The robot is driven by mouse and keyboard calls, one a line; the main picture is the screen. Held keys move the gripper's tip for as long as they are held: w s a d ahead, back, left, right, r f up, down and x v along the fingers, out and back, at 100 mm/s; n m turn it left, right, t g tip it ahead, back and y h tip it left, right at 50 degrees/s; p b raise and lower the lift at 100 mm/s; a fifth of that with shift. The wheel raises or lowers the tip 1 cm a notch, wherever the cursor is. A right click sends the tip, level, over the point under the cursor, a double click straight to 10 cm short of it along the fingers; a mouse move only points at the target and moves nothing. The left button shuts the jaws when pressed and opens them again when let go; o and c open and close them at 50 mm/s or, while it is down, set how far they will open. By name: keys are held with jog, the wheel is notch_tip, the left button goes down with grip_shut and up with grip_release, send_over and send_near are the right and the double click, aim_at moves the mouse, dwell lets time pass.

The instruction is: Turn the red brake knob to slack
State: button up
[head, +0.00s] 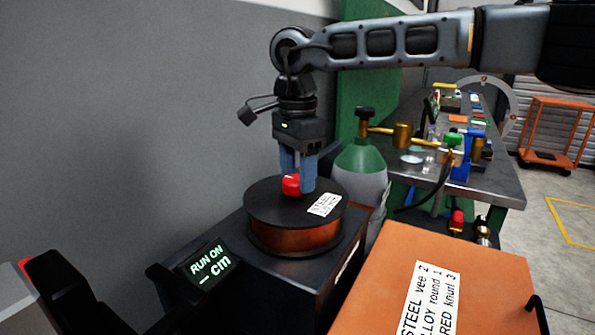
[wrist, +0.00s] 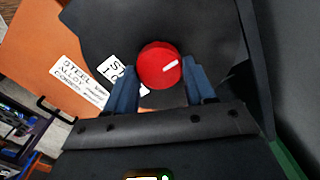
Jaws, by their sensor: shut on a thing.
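The red brake knob (head: 291,184) sits on top of a black, round drum cover (head: 262,207) with a copper-coloured side. My gripper (head: 298,188) points straight down from above, its blue fingers around the knob. In the wrist view the knob (wrist: 159,65) is a red disc with a white mark pointing right and slightly up. The fingers (wrist: 159,85) stand on either side of it, shut on it. A white label (head: 324,205) lies on the cover beside the knob; its text is partly hidden.
A small display reading "RUN ON -- cm" (head: 209,262) stands at front left. An orange box (head: 480,290) with a printed label is at front right. A green-topped cylinder (head: 362,168) and a cluttered bench (head: 490,185) are behind. A grey wall rises on the left.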

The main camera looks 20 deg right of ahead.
aim_at(297, 178)
jog(key=o, duration=1.1)
jog(key=shift+c, duration=0.2)
jog(key=shift+r, duration=0.1)
notch_tip(297, 178, up, 8)
jog(key=shift+f+b, duration=0.15)
jog(key=shift+b, duration=0.25)
